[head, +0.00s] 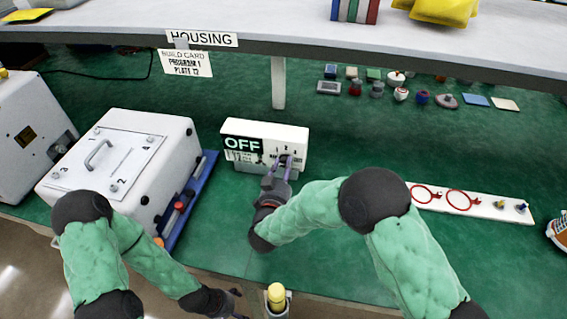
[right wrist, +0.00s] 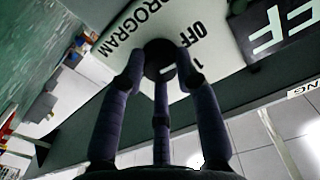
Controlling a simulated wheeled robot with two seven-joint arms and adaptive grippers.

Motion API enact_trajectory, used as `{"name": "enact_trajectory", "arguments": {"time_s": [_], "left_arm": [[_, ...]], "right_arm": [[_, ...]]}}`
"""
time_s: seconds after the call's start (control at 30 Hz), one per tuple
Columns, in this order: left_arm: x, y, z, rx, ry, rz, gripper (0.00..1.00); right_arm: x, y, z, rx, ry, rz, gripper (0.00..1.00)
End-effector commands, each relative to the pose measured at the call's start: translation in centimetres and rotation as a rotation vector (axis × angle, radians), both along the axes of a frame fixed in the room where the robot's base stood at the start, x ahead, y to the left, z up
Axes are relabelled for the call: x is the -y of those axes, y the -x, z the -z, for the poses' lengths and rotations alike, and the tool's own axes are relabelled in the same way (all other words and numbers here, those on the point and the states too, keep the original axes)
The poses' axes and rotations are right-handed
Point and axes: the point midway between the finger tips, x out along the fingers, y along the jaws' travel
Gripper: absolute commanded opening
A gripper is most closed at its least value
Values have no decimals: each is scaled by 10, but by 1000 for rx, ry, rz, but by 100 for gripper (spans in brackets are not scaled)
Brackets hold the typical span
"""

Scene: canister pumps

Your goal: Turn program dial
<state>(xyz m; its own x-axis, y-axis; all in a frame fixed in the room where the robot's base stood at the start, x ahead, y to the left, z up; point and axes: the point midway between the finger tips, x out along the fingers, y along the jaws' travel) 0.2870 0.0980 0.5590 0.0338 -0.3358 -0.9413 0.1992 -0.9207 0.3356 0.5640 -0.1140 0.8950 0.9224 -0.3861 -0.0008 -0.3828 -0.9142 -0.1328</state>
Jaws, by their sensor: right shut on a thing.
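The white control box (head: 293,135) stands on the green bench, with a black OFF sign (head: 242,144) on its front. My right gripper (head: 284,162) reaches up to the box's right part. In the right wrist view the program dial (right wrist: 158,57) is a dark round knob beside the printed PROGRAM, OFF and 1. My right gripper's fingers (right wrist: 160,70) are closed around it. A small white mark shows on the dial; which label it points to I cannot tell. My left gripper (head: 236,302) is low at the bench's front edge, apart from the box; its fingers are too small to read.
A white housing (head: 120,150) with a handled lid stands left, beside a blue tray (head: 205,170). A build card (head: 186,64) reading program 1, plate 12 hangs from the shelf. A white board with red rings (head: 480,204) lies right. Small parts line the back.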

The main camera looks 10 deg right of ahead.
Motion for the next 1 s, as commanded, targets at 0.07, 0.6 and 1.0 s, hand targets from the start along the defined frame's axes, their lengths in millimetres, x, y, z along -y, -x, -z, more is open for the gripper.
{"name": "enact_trajectory", "arguments": {"time_s": [0.07, 0.6, 1.0], "left_arm": [[0, 0, -12, 0, 0, 0, 77], [0, 0, -16, 0, 0, 0, 77], [0, 0, -16, 0, 0, 0, 77]], "right_arm": [[0, 0, -3, -25, 58, -1, 0], [0, 0, -1, -56, 138, -1, 46], [-1, 1, 0, -56, 137, -1, 55]]}}
